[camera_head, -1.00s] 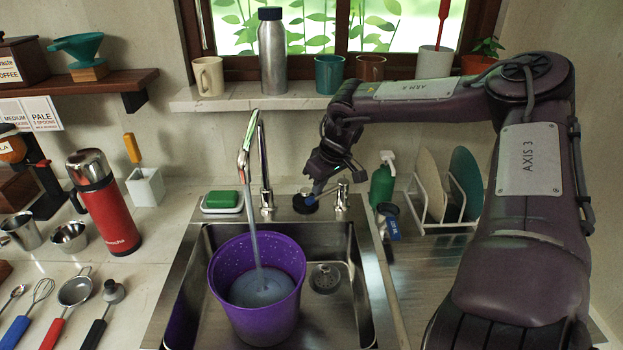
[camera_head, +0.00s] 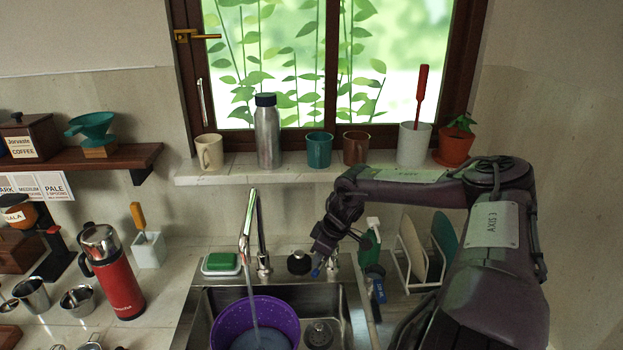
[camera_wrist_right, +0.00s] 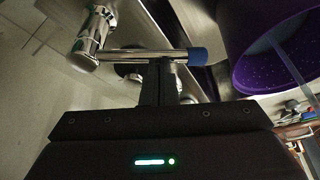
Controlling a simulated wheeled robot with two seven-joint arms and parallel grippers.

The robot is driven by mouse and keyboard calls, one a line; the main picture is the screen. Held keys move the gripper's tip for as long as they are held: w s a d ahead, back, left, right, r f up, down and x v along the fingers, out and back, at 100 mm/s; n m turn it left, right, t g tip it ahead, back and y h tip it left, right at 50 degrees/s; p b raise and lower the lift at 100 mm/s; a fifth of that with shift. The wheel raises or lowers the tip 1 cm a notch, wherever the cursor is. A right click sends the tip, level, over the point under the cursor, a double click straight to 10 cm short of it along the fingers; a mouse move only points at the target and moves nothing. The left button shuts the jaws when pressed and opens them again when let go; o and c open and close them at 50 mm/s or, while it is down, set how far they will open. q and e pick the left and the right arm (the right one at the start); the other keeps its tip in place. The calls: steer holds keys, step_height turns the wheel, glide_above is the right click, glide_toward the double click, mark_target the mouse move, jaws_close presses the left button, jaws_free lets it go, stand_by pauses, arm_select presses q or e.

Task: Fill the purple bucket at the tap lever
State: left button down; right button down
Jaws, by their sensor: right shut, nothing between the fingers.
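The purple bucket (camera_head: 230,318) stands upright in the sink under the tap spout (camera_head: 247,215), its lower part cut off by the frame. A stream of water (camera_head: 254,310) runs from the spout into it, and greyish water (camera_head: 262,341) shows inside. The bucket's rim also shows in the right wrist view (camera_wrist_right: 262,75). The chrome tap lever (camera_wrist_right: 150,55) has a blue tip (camera_wrist_right: 198,56). My right gripper (camera_head: 318,262) is at the lever, right of the spout. Its fingers (camera_wrist_right: 158,75) are shut and empty, up against or very close to the lever; contact is unclear. My left gripper is out of view.
A green sponge in a dish (camera_head: 221,262) sits left of the tap. A green bottle (camera_head: 370,246) and a plate rack (camera_head: 405,270) stand right of my gripper. A red flask (camera_head: 118,285) is on the left counter. Mugs and a steel bottle (camera_head: 267,135) line the sill.

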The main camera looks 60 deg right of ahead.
steer(key=shift+s+d+r+n+y+p, duration=0.1)
steer(key=shift+s+n+y+p, duration=0.2)
steer(key=shift+s+n+p, duration=0.45)
steer(key=shift+s+d+n+g+y+p, duration=0.2)
steer(key=shift+s+d+n+p, duration=0.1)
steer(key=shift+s+n, duration=0.35)
steer(key=shift+s+d+n+g+y+p, duration=0.1)
steer(key=shift+s+d+n+y+p, duration=0.15)
steer(key=shift+s+n, duration=0.35)
steer(key=shift+w, duration=0.1)
steer(key=shift+a, duration=0.1)
